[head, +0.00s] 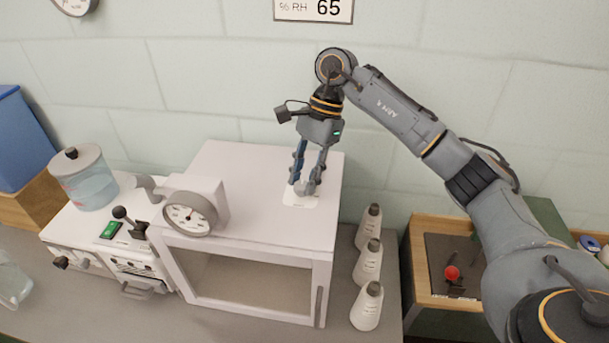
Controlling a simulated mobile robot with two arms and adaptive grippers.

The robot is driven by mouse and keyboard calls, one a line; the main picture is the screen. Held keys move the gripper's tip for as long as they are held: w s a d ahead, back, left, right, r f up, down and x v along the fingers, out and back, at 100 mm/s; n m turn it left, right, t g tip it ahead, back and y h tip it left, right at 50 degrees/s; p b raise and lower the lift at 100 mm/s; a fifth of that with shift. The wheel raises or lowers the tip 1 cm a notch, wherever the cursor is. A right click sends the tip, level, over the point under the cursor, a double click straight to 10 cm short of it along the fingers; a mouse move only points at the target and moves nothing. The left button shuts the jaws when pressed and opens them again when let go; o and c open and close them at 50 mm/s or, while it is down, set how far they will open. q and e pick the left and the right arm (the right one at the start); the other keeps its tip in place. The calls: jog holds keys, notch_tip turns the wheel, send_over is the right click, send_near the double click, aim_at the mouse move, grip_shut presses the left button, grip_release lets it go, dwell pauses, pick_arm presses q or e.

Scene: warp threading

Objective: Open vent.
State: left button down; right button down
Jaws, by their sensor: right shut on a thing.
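The vent is a small grey knob (304,188) on a white plate (298,198) on top of the white cabinet (240,170), near its right side. My right gripper (306,185) points straight down over the cabinet top, with its fingers shut on the grey knob. The fingers hide part of the knob, so I cannot tell how far it is turned. My left gripper is not in view.
A round dial gauge (189,214) stands at the cabinet's front left. A water tank (85,178) sits on the white unit to the left. A wooden tray (413,262) with a red knob (452,273) lies further right.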

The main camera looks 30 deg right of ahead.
jog(key=shift+f+m+b, duration=0.2)
jog(key=shift+m+b, duration=0.5)
jog(key=shift+b, duration=0.25)
jog(key=shift+s+m+t+b, duration=0.15)
jog(key=shift+m+t+b, duration=0.55)
jog(key=shift+m+b, duration=0.55)
jog(key=m+t+b, duration=0.1)
jog(key=m+b, duration=0.1)
jog(key=m, duration=0.1)
jog(key=shift+s+m+b, duration=0.15)
jog(key=shift+m+b, duration=0.1)
jog(key=shift+b, duration=0.15)
jog(key=m+t+b, duration=0.1)
jog(key=m, duration=0.1)
jog(key=m+t+h+b, duration=0.1)
jog(key=m+b, duration=0.1)
jog(key=m, duration=0.1)
jog(key=shift+s+a+r, duration=0.1)
jog(key=shift+s, duration=0.05)
jog(key=shift+s+a+r+m+t+h+b, duration=0.1)
jog(key=shift+m+t+h+b, duration=0.3)
jog(key=shift+m, duration=1)
jog(key=shift+a+m+t+h+b, duration=0.1)
jog(key=shift+m+t+h+b, duration=0.3)
jog(key=shift+m, duration=1)
jog(key=c, duration=1)
grip_release()
